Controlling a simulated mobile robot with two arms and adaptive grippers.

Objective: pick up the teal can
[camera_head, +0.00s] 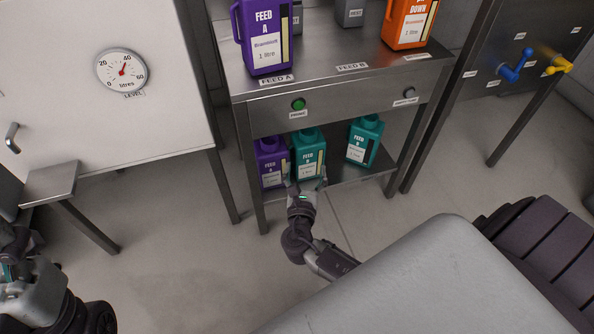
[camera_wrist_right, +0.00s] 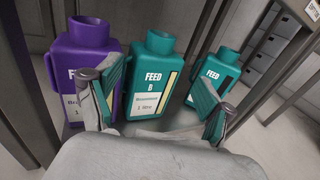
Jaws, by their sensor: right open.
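A teal can labelled FEED B (camera_head: 309,146) stands upright on the lower shelf of the metal stand; it also shows in the right wrist view (camera_wrist_right: 153,70). A second teal can (camera_head: 364,138) stands to its right, seen also in the wrist view (camera_wrist_right: 209,72). My right gripper (camera_head: 306,181) is open and empty in front of the first can. In the wrist view its fingers (camera_wrist_right: 162,100) are spread on either side of that can's front; I cannot tell whether they touch it. My left gripper (camera_head: 28,285) is at the lower left, its fingers unclear.
A purple can (camera_head: 270,160) stands close on the left of the first teal can. On the stand's top (camera_head: 310,72) are another purple can (camera_head: 262,35), an orange can (camera_head: 409,20) and grey containers. The stand's legs flank the lower shelf (camera_head: 340,175).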

